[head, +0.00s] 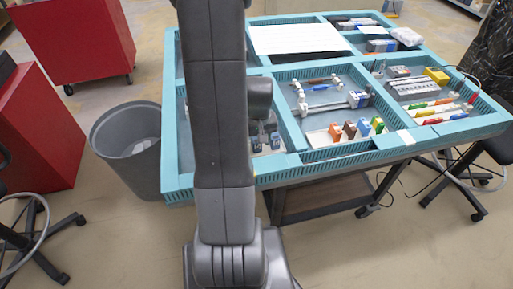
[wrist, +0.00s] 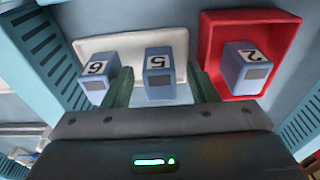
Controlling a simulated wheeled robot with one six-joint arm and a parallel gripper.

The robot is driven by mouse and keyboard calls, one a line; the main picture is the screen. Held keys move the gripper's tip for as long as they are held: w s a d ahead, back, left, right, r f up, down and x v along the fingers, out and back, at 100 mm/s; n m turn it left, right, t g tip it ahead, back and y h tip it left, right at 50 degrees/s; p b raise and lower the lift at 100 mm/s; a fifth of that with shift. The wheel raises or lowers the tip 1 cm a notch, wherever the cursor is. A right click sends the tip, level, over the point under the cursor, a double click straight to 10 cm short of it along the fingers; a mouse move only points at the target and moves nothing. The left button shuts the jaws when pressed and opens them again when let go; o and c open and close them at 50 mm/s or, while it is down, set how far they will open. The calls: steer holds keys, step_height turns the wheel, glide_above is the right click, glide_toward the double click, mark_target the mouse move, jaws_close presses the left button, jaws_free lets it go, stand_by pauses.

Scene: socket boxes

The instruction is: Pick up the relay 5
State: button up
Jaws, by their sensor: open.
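The relay 5 (wrist: 159,62) is a blue block with a white label reading 5, standing on a white tray (wrist: 118,42) in the wrist view. My gripper (wrist: 161,76) is open, with one green finger on each side of relay 5. A gap shows on both sides, and I cannot tell the height of the fingertips against it. A similar blue relay (wrist: 97,75), its label looking like a 6, stands just left of the left finger. In the head view my arm hides most of this spot.
A relay labelled 2 (wrist: 246,70) stands in a red tray (wrist: 286,35) right of the right finger. Teal slotted dividers (wrist: 45,45) wall the compartment. Other compartments of the teal-edged table (head: 290,165) hold parts. A grey bin (head: 130,150) stands left.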

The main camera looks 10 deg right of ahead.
jaws_close()
steer(key=shift+r, duration=0.15)
